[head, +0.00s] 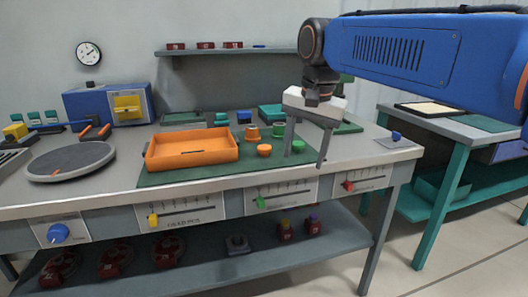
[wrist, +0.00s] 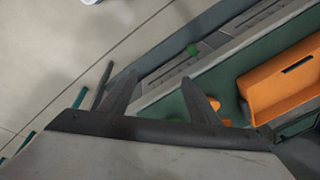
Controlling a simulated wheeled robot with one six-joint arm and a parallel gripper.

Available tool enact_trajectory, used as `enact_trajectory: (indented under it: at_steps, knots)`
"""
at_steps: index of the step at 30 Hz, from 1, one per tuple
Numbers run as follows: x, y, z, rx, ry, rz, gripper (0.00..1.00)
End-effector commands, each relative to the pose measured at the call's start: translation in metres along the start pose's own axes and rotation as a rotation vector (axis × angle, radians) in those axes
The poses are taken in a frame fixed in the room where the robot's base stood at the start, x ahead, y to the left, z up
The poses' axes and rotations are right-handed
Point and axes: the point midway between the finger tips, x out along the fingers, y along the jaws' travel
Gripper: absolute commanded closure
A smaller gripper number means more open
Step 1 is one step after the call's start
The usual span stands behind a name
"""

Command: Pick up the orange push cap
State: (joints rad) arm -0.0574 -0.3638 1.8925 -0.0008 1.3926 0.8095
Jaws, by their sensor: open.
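A small orange push cap (head: 264,150) stands on the dark green mat (head: 205,177), just right of the orange tray (head: 190,151). A second orange piece (head: 252,134) on a wider base stands behind it. I cannot tell for sure which one is the push cap. My gripper (head: 305,160) is open and empty, pointing down to the right of the caps, apart from them. In the wrist view its fingers (wrist: 158,76) are spread. Orange pieces (wrist: 227,123) show partly there, right of the right finger, which hides some of them.
Green caps (head: 279,130) and (head: 298,146) stand near my gripper, one close to its left finger. A blue machine (head: 108,106) and a grey turntable (head: 71,161) are at left. Slider panels (head: 282,194) line the bench front. A shelf (head: 225,51) hangs above.

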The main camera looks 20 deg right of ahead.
Motion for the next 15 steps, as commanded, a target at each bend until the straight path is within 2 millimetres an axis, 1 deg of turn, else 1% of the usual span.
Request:
enact_trajectory:
  at_steps: [1,6,12,15]
  knots:
    - [-0.009,-0.015,-0.011,0.053,-0.01,0.01,0.44]
    - [-0.039,-0.056,-0.041,0.25,-0.042,0.051,0.44]
    - [-0.065,-0.103,-0.073,0.484,-0.066,0.108,0.44]
    - [-0.075,-0.125,-0.087,0.598,-0.073,0.139,0.44]
